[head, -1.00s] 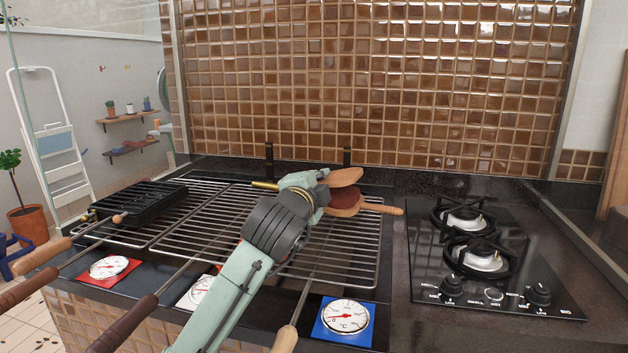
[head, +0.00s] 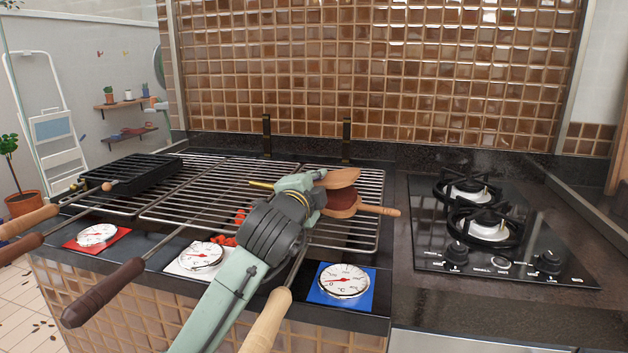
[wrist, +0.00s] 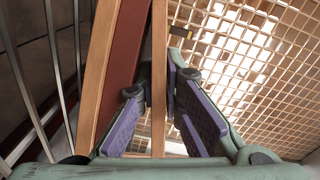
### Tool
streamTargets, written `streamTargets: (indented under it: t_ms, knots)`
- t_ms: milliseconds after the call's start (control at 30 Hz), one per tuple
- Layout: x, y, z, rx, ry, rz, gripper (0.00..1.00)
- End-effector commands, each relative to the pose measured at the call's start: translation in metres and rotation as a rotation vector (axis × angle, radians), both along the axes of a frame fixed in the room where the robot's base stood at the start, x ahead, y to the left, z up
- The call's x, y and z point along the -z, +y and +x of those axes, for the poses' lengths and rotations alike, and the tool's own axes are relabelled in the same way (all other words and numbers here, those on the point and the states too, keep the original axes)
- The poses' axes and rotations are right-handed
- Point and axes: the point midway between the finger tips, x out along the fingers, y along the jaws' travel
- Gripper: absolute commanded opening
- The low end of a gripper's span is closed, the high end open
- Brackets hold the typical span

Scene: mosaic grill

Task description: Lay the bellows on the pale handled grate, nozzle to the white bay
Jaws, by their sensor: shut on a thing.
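My gripper (head: 314,196) is shut on the bellows (head: 342,179), seen from its back in the head view. The bellows has pale wooden boards, a dark red middle, a brass nozzle (head: 261,185) pointing left and a wooden handle (head: 380,210) pointing right. It overlaps the right grate (head: 345,237), whose pale handle (head: 268,320) comes toward me; I cannot tell the gap between them. In the wrist view the purple-padded fingers (wrist: 159,90) close on a wooden board beside the red side (wrist: 122,62). The white bay's dial plate (head: 200,257) lies left of the blue one (head: 344,284).
A middle grate (head: 190,195) has a dark handle (head: 103,292). A black grill pan (head: 132,174) sits on the left grate, near a red dial plate (head: 97,236). A gas hob (head: 490,240) stands right. A tiled wall (head: 380,70) closes the back.

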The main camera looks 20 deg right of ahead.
Motion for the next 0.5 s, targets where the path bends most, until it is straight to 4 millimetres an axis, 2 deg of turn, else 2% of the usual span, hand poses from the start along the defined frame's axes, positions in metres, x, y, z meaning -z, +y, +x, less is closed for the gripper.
streamTargets:
  t_ms: [200, 233, 500]
  knots:
    - [-0.0014, 0.0002, 0.0, -0.001, -0.003, -0.001, 0.0]
    - [-0.0014, 0.0002, 0.0, -0.001, -0.003, -0.001, 0.09]
    - [-0.0013, 0.0002, 0.0, -0.001, -0.003, -0.001, 0.27]
